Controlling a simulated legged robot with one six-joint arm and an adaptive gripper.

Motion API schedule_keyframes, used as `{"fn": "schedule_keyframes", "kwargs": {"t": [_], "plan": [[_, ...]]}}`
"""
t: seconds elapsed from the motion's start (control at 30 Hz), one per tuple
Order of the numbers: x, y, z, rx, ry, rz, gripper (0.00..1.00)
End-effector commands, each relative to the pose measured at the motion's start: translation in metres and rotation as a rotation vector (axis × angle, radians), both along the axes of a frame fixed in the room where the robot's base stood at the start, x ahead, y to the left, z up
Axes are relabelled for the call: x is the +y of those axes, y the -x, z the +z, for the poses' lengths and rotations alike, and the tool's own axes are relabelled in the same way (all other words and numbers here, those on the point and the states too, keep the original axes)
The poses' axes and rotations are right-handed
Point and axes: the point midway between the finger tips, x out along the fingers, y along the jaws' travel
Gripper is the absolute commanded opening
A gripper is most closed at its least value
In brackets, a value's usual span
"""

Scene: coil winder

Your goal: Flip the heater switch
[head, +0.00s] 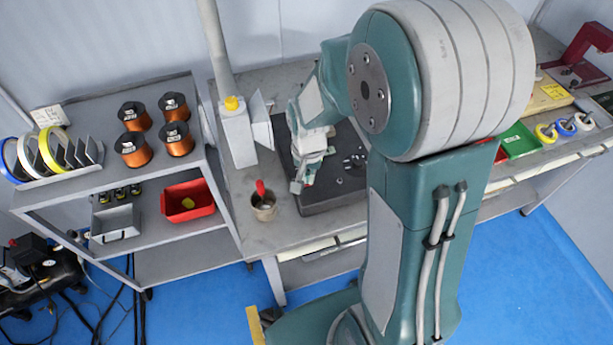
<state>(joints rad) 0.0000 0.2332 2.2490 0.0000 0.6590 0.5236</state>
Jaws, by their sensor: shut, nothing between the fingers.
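My gripper (298,186) is shut and empty. It hangs over the left front part of a dark, flat box-shaped unit (335,195) on the workbench, and I cannot tell whether the fingertips touch it. Several small light-coloured controls (354,161) show on the unit's top, to the right of my gripper. I cannot make out which thing is the heater switch. My arm covers the unit's right side and part of its back.
A metal cup (263,208) with a red-handled item stands just left of the unit. A grey post with a yellow knob (232,103) rises behind it. A shelf (172,84) with copper spools stands at left. Green bin (519,140) and tape rolls lie at right.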

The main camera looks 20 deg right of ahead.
Motion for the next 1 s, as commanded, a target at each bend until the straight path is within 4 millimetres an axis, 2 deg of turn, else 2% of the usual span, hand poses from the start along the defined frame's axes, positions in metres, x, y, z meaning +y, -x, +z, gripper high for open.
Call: {"fn": "schedule_keyframes", "kwargs": {"t": [0.33, 1.0], "plan": [[0.000, 0.000, -0.001, 0.000, 0.000, 0.000, 0.00], [0.000, 0.000, 0.045, -0.002, 0.000, 0.000, 0.00]]}}
